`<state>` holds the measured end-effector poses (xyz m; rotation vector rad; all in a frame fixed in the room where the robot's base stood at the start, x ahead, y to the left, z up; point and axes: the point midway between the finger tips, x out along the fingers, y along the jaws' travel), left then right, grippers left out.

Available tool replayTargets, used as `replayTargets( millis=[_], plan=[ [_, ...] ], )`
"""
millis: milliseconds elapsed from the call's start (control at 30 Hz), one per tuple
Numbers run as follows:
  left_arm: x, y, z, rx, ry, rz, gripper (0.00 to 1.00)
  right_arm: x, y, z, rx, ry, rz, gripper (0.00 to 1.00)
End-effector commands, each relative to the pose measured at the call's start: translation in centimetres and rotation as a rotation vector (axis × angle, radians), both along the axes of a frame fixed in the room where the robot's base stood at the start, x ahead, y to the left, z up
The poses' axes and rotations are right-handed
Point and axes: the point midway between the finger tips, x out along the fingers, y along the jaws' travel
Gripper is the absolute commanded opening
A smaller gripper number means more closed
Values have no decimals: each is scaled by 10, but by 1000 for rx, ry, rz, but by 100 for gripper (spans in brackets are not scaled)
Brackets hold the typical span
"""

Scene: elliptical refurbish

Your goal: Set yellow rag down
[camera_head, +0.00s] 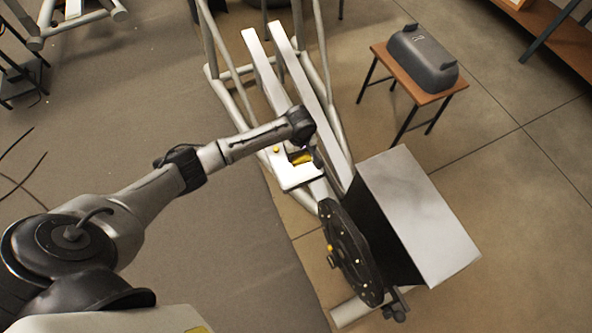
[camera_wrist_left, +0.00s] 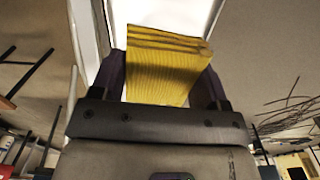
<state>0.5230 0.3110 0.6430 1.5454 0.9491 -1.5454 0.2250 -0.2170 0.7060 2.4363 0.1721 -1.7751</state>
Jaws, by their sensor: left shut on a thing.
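The yellow rag (camera_wrist_left: 166,68) is between the fingers of my left gripper (camera_wrist_left: 168,85) in the left wrist view. It looks folded, with ribbed layers at its top edge. In the head view, a small part of the yellow rag (camera_head: 301,157) shows beside my left gripper (camera_head: 309,154), over the elliptical machine's white pedal area (camera_head: 296,178). My left gripper is shut on the rag. I cannot tell whether the rag touches the white surface. My right gripper is not in view.
The elliptical's black disc (camera_head: 350,255) and grey box-shaped housing (camera_head: 420,215) stand close by on the right. A small wooden table (camera_head: 393,72) holds a dark grey cover (camera_head: 423,60) at the upper right. Pale frame tubes rise behind. The floor at the left is mostly clear.

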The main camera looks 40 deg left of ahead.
Motion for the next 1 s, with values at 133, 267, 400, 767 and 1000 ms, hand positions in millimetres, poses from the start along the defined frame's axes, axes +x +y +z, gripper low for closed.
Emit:
replayTargets(
  millis=[133,267,400,767,1000],
  plan=[
    [0,9,-17,0,1,52,46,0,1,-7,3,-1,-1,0],
    [0,11,-34,0,2,67,46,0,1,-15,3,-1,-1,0],
    [1,11,-55,0,1,67,46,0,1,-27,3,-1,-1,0],
    [1,10,-87,0,0,65,46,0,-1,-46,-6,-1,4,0],
    [1,10,-117,-1,0,65,46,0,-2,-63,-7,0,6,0]
  ],
)
